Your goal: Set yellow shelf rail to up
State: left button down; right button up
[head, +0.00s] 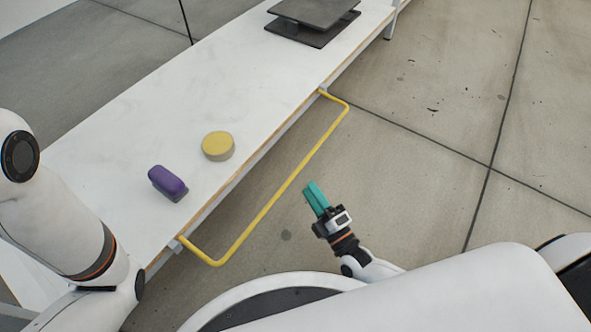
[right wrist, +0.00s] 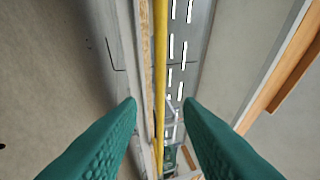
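The yellow shelf rail (head: 268,204) is a long U-shaped bar. It sticks out from the front edge of the white table, joined near the two ends of its span. My right gripper (head: 312,188) has teal fingers and is to the right of the rail, apart from it in the head view. In the right wrist view the rail (right wrist: 160,75) runs lengthwise through the gap between the open fingers (right wrist: 160,103), beyond the fingertips. Nothing is held. My left arm shows at the left of the head view, but its gripper is out of view.
The white table (head: 120,125) carries a purple block (head: 168,183), a round yellow-topped object (head: 218,146) and a dark grey press-like object (head: 314,20) at the far end. Bare concrete floor (head: 440,130) lies to the right of the rail.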

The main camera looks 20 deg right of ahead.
aim_at(297, 169)
jog(key=shift+b+x, duration=1.5)
jog(key=shift+x, duration=2.3)
jog(key=shift+c, duration=0.5)
grip_shut()
